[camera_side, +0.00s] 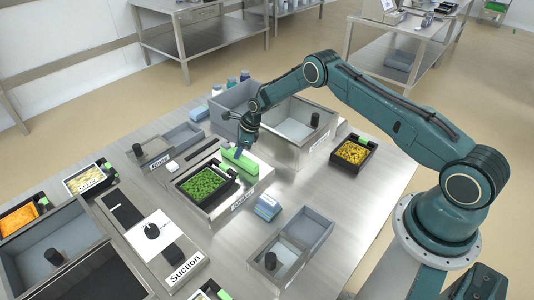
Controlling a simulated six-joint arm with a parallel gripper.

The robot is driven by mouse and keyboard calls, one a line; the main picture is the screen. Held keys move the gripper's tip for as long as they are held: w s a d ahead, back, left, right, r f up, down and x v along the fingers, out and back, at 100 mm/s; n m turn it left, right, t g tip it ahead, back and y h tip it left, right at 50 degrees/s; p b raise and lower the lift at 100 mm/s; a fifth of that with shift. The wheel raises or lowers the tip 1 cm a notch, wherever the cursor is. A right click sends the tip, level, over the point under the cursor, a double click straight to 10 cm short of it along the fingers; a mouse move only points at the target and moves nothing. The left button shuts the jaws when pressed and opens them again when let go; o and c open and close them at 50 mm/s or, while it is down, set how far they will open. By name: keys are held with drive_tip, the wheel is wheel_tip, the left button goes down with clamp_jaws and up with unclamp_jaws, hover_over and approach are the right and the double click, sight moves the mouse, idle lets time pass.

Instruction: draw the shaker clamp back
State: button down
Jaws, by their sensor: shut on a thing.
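The shaker (258,187) is a low metal station near the middle of the bench, with a label on its front that is too small to read surely. A black tray of green food (203,184) sits on it. A light green clamp bar (238,161) lies along the tray's far right side. My gripper (240,150) points down at this bar from above and is shut on it. The fingertips are small here and partly hide the bar. I cannot tell whether the clamp touches the tray.
A grey bin with a black knob (314,120) stands close behind my gripper. A tray of yellow food (352,152) is to the right. Blue sponges (267,207) and a grey lidded box (304,232) lie nearer. The suction station (187,266) is at front left.

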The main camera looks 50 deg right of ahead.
drive_tip(key=shift+d, duration=2.35)
drive_tip(key=c, duration=1.1)
unclamp_jaws()
drive_tip(key=shift+r, duration=0.1)
drive_tip(key=v, duration=1.3)
drive_tip(key=shift+s+r, duration=0.15)
drive_tip(key=shift+r, duration=0.15)
drive_tip(key=shift+r, duration=0.1)
